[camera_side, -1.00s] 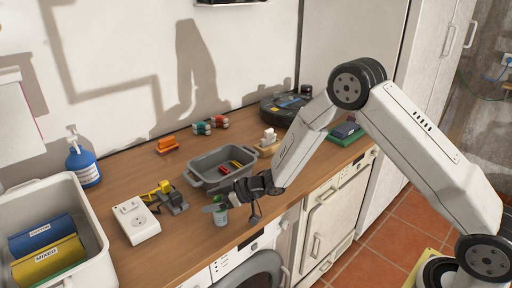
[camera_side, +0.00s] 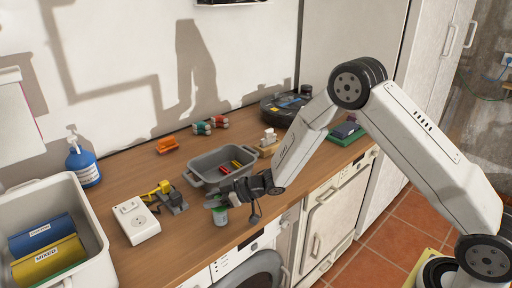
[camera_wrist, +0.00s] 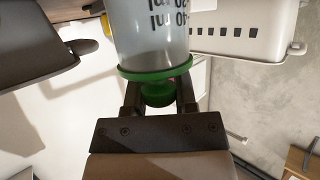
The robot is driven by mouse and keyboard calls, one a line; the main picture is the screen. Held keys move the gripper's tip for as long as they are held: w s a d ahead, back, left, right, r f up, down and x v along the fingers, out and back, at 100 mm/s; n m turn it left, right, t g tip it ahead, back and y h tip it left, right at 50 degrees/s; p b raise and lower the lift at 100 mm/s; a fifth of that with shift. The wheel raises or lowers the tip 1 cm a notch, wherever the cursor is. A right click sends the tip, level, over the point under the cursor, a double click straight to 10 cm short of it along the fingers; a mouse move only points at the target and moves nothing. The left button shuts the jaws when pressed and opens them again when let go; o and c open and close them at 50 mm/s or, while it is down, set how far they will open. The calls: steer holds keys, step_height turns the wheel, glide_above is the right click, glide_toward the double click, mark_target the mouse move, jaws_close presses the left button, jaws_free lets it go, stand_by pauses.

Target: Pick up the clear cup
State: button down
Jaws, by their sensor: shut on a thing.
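The clear cup (camera_wrist: 150,35) has dark ml markings and a green band, with a green part below the band in the wrist view. In the side view the cup (camera_side: 220,215) is small, with green showing, near the counter's front edge. My gripper (camera_wrist: 159,97) is shut on the cup, with a finger on either side of the green part. In the side view my gripper (camera_side: 226,200) reaches in from the right and partly hides the cup. I cannot tell whether the cup's base touches the counter.
A grey tub (camera_side: 205,170) with small coloured items stands just behind the cup. A white socket box (camera_side: 136,222) and a yellow-black device (camera_side: 168,195) are to its left. A white crate (camera_side: 95,235) stands far left. The counter's front edge (camera_side: 240,240) is close.

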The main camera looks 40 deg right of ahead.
steer(key=shift+r, duration=1.1)
steer(key=s+d+r, duration=0.2)
steer(key=s+r, duration=0.8)
steer(key=s, duration=0.3)
steer(key=shift+s+d+r, duration=0.3)
steer(key=shift+s+d, duration=0.05)
steer(key=shift+s, duration=0.05)
steer(key=shift+w, duration=0.1)
